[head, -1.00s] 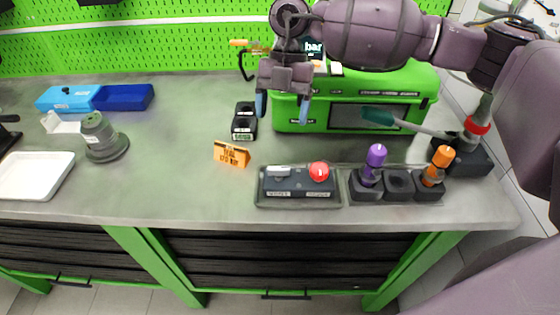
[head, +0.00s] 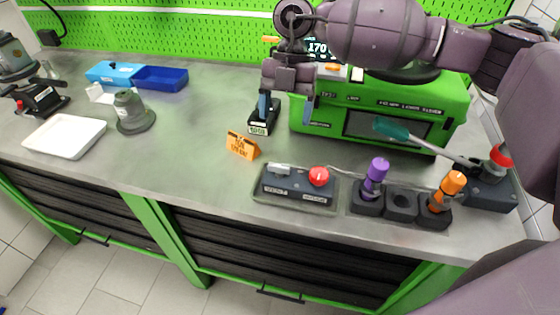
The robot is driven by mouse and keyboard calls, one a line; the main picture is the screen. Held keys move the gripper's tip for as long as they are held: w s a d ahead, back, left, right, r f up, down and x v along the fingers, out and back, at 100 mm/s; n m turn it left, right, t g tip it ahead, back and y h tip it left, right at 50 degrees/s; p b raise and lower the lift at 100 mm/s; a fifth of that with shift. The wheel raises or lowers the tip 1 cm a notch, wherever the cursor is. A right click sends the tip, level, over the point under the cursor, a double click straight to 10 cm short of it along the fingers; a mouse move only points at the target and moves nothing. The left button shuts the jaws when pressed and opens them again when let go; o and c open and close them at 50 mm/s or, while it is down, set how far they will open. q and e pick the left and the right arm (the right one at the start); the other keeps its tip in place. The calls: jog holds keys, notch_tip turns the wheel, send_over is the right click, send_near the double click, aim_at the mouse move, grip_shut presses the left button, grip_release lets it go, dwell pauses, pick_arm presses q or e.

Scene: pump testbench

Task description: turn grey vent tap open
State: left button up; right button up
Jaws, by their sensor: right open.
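A dark control box (head: 296,187) lies near the front edge of the bench. A light grey tap handle (head: 279,169) sits on its left half, lying roughly crosswise, and a red round knob (head: 319,176) is on its right half. The labels below them are too small to read surely. My left gripper is not in view.
A green case (head: 455,100) stands behind. An orange sign (head: 242,145) stands left of the box. A holder (head: 401,205) with purple- and orange-handled tools is to the right. A white tray (head: 65,137), blue bin (head: 162,79) and grey flanged part (head: 133,112) are left.

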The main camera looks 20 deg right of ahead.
aim_at(279, 165)
jog(key=x, duration=1.1)
dwell(0.3)
jog(key=c, duration=0.9)
